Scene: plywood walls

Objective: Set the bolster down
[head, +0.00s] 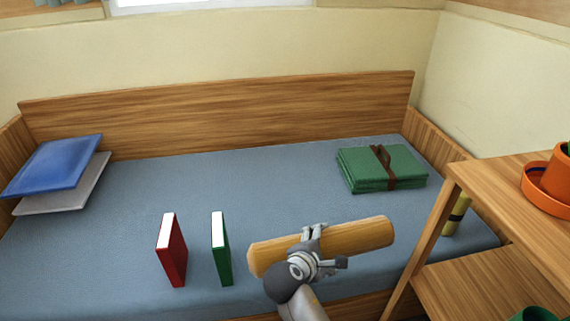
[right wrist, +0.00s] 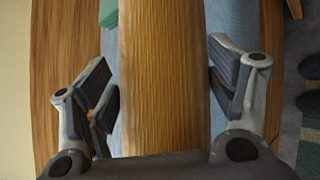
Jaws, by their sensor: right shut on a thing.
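The bolster (head: 362,237) is a tan, wood-grained roll. It lies across my right gripper (head: 313,250) in the head view, above the front edge of the blue bed (head: 290,190), tilted up a little to the right. My right gripper is shut on it near its middle. In the right wrist view the bolster (right wrist: 165,75) runs lengthwise between the two fingers. I cannot tell whether its underside touches the bed. My left gripper is not in view.
A red book (head: 172,252) and a green book (head: 221,250) stand upright left of the bolster. A green folded blanket (head: 365,170) lies at the back right. Blue (head: 55,165) and grey (head: 75,198) cushions lie left. A wooden shelf (head: 500,180) stands right. The bed's middle is clear.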

